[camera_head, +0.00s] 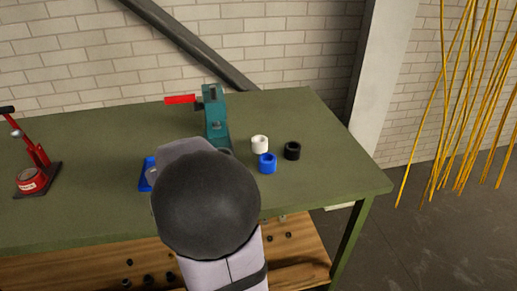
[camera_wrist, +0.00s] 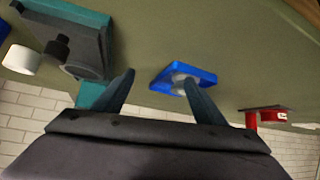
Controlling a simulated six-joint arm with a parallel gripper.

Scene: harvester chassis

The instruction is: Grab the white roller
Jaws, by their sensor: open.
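The white roller (camera_head: 260,144) stands on the green table, to the right of the teal machine. A blue roller (camera_head: 267,163) is just in front of it and a black roller (camera_head: 292,151) to its right. In the wrist view the white roller (camera_wrist: 21,60) is at the left edge, with part of the blue roller (camera_wrist: 3,30) beside it. My gripper (camera_wrist: 159,78) is open and empty, its fingers spread apart and away from the white roller. In the head view my own arm hides the gripper.
The teal machine (camera_head: 214,118) with a red handle stands left of the rollers. A blue tray (camera_head: 149,174) is partly hidden by my arm; it also shows in the wrist view (camera_wrist: 164,77). A red press (camera_head: 33,176) stands far left. The table right of the black roller is clear.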

